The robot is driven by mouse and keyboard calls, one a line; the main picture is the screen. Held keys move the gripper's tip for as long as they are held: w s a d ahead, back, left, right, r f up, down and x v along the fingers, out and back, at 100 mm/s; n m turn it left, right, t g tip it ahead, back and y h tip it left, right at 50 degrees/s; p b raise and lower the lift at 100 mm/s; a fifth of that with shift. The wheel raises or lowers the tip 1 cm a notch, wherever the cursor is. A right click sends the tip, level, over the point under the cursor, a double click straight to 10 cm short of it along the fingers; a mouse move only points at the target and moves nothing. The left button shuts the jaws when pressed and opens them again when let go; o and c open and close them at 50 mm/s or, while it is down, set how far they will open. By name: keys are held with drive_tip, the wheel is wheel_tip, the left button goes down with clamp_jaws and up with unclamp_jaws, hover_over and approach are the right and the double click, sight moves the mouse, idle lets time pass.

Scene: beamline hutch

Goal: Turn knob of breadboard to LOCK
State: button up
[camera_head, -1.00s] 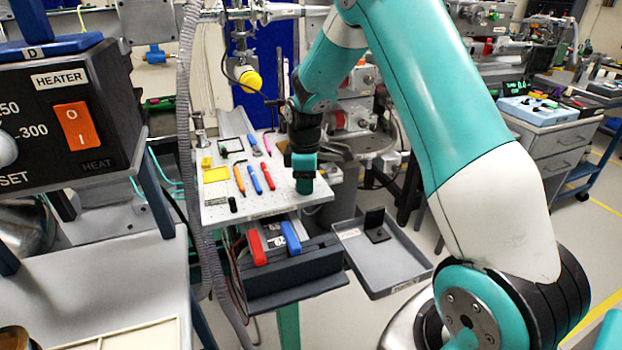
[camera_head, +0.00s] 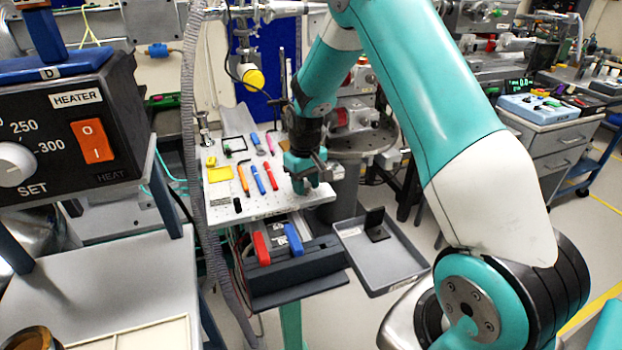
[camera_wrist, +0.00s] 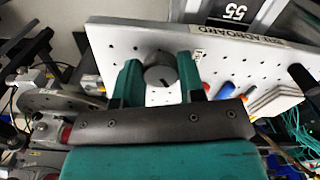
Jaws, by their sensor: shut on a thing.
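The breadboard (camera_head: 222,216) is a white perforated plate with tools on it, in the middle of the head view. It fills the upper part of the wrist view (camera_wrist: 110,45), with a BREADBOARD label on its edge. The knob (camera_wrist: 160,76) is a round grey cap with a dark mark, at the board's corner. My gripper (camera_wrist: 159,80) is shut on the knob, one teal finger on each side. In the head view my gripper (camera_head: 312,180) points down at the board's right end and hides the knob. A small label beside the knob is too small to read.
Several pens and tools (camera_head: 256,180) lie on the board left of my gripper. Below are a dark box (camera_head: 300,272) with red and blue handles and a grey tray (camera_head: 375,268). A heater unit (camera_head: 70,130) stands at the left.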

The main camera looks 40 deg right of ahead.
sight(306, 185)
drive_tip(key=m+p, duration=0.1)
drive_tip(key=m, duration=0.4)
drive_tip(key=shift+w+r, duration=0.1)
drive_tip(key=shift+w, duration=0.05)
drive_tip(key=shift+m, duration=1)
drive_tip(key=shift+d, duration=0.1)
drive_tip(key=o, duration=0.9)
drive_tip(key=shift+r, duration=0.15)
wheel_tip(306, 185, up, 17)
